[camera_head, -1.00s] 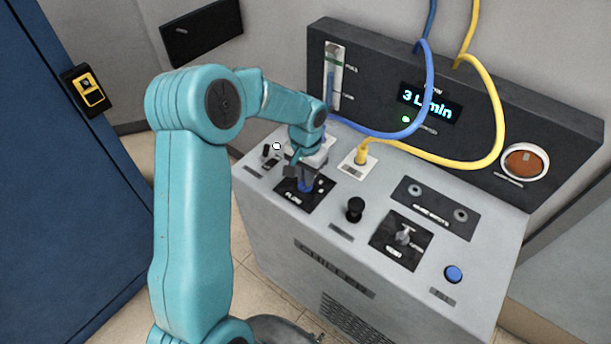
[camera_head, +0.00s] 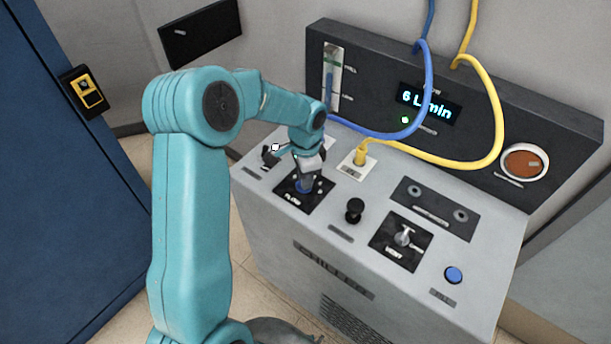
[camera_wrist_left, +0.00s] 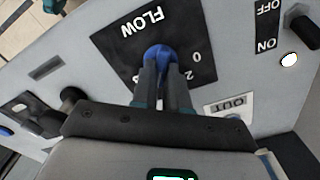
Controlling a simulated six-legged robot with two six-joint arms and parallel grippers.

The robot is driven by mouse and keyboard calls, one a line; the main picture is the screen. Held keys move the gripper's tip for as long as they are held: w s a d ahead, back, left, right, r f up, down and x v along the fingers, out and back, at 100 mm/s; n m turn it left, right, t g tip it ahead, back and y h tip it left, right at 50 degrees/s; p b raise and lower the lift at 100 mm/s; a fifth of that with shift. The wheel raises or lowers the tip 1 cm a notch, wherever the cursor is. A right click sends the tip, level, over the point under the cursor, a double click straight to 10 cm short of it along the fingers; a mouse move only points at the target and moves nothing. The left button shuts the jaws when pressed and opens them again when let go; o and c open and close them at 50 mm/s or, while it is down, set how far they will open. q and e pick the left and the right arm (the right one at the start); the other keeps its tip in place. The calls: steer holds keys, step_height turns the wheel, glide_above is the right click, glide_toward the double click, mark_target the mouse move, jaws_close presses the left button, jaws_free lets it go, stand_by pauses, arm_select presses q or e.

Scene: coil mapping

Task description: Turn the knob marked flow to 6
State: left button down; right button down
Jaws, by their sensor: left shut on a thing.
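The blue flow knob (camera_head: 304,187) sits on a black plate marked FLOW (camera_head: 292,197) on the sloped top of the grey console. In the left wrist view the knob (camera_wrist_left: 160,54) shows beyond my fingers, with 0 and 2 on the plate. My left gripper (camera_head: 308,178) is shut on the knob from above; its fingers also show in the left wrist view (camera_wrist_left: 163,80). The display (camera_head: 428,103) on the back panel reads 6 L/min. My right gripper is not in view.
A yellow hose (camera_head: 490,130) and a blue hose (camera_head: 430,70) loop over the console behind the knob. A black knob (camera_head: 354,210), a vent lever (camera_head: 403,237) and a blue button (camera_head: 453,274) are to the right. A toggle switch (camera_head: 268,154) is behind left.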

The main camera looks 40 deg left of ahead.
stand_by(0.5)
arm_select(q)
steer(key=c, duration=1.1)
jaws_free()
steer(key=shift+c, duration=0.2)
steer(key=shift+r, duration=0.1)
step_height(320, 180, up, 16)
